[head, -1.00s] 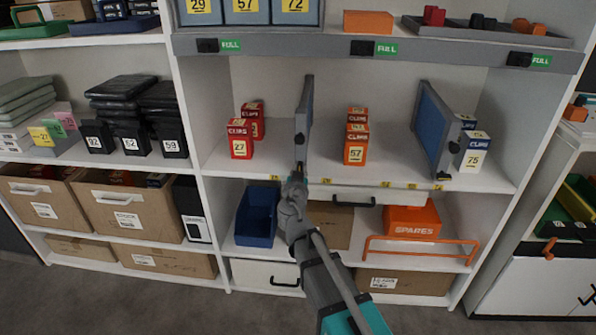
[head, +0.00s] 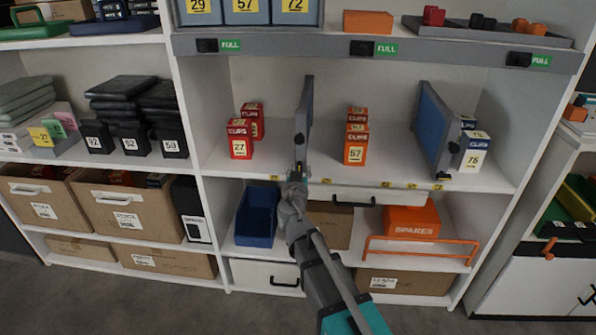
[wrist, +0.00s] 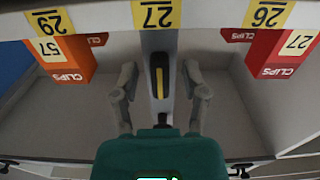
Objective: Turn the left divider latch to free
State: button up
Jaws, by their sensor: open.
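The left divider (head: 306,115) is a grey upright panel standing front to back on the middle shelf. Its latch (wrist: 159,78) is dark with a yellow strip and sits on the divider's front edge. The latch looks lined up lengthwise with that edge in the wrist view, which is upside down. In the head view my gripper (head: 296,182) is low in front of the divider. In the wrist view my gripper (wrist: 160,72) is open, one finger on each side of the latch, with visible gaps. I cannot tell how far the fingertips are from it in depth.
Red clips boxes (head: 239,140) stand left of the divider, orange ones (head: 355,146) right of it. Below are a blue bin (head: 257,215) and an orange spares box (head: 411,219).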

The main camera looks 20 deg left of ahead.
jog(key=shift+s, duration=0.1)
jog(key=v, duration=1.1)
jog(key=shift+s, duration=0.4)
jog(key=shift+d+f, duration=0.1)
jog(key=w+d+f+m+g+h, duration=0.2)
jog(key=w+d+f+g+h, duration=0.15)
jog(key=d, duration=0.75)
jog(key=w+d+f+m+g+h, duration=0.25)
jog(key=d+f+h, duration=0.25)
jog(key=d, duration=0.6)
jog(key=s+d+f+n+g+y, duration=0.1)
jog(key=s+d+f+g, duration=0.25)
jog(key=d, duration=0.25)
jog(key=s+d+f+g+y, duration=0.2)
jog(key=s+d+f+g, duration=0.15)
jog(key=d, duration=0.25)
jog(key=s+d+f+n+g+y, duration=0.1)
jog(key=s+d+f+g, duration=0.25)
jog(key=d, duration=0.25)
notch_tip(320, 180, up, 37)
jog(key=p, duration=3.6)
jog(key=shift+g, duration=0.45)
